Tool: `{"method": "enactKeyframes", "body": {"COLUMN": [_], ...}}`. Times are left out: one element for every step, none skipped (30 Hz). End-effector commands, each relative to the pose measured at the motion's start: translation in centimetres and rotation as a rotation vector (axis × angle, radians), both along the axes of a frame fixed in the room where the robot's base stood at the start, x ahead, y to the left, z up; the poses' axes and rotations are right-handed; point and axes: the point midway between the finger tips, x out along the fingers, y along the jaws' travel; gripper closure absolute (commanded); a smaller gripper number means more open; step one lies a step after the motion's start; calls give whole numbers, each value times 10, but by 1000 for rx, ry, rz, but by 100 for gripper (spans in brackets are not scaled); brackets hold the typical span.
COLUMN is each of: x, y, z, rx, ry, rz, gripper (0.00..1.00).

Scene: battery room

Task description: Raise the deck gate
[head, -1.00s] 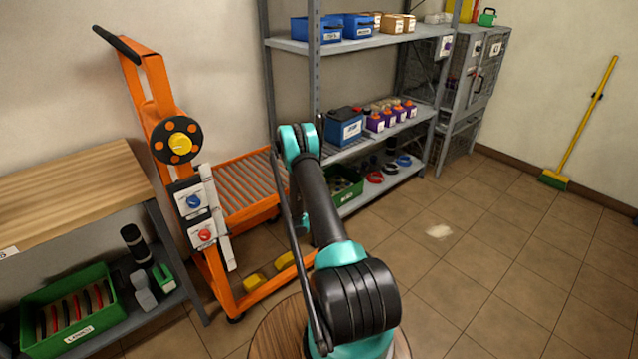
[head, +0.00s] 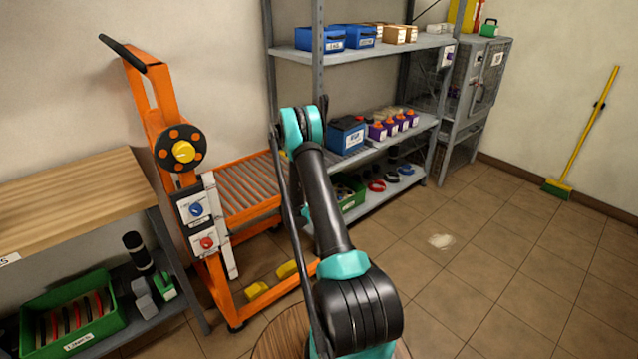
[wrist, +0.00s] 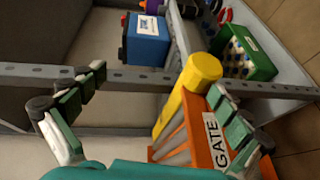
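In the wrist view, an orange plate labelled GATE (wrist: 213,148) shows at the lower right, with a thick yellow bar with a rounded end (wrist: 188,92) beside it. My gripper (wrist: 158,82) is open, with one finger on each side of the picture. The yellow bar lies between the fingers, nearer the right one; I cannot tell whether it touches. In the head view, the orange trolley (head: 165,110) with its roller deck (head: 250,185) stands left of my arm. My gripper and the gate do not show in that view.
A grey shelf rack (head: 385,48) stands close behind the trolley; in the wrist view, its post (wrist: 60,75) and a blue battery (wrist: 147,40) are near my fingers. A wooden workbench (head: 70,200) is at the left. The tiled floor (head: 480,260) at the right is mostly clear.

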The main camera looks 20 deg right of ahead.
Motion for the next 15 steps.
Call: {"method": "enactKeyframes", "body": {"x": [-2, -2, -2, -2, -2, -2, -2, -2, -2, -2, -2, 0, 0, 0, 0], "y": [-13, -13, -13, -13, -13, -13, -13, -13, -13, -13, -13, -4, -4, -5, -5], "z": [9, 10, 12, 12, 13, 13, 13, 13, 13, 13, 13, 11, 11, 12, 13], "rx": [-19, -19, -19, -19, -20, -20, -20, -20, -20, -20, -20, -7, -7, -8, -8], "ry": [5, 5, 5, 5, 6, 6, 6, 6, 6, 6, 6, 4, 4, 4, 4], "rz": [-19, -19, -19, -20, -19, -19, -19, -19, -19, -19, -19, -9, -9, -8, -8], "gripper": [23, 23, 23, 23, 23, 23, 23, 23, 22, 22, 22, 23, 23, 23, 23]}}
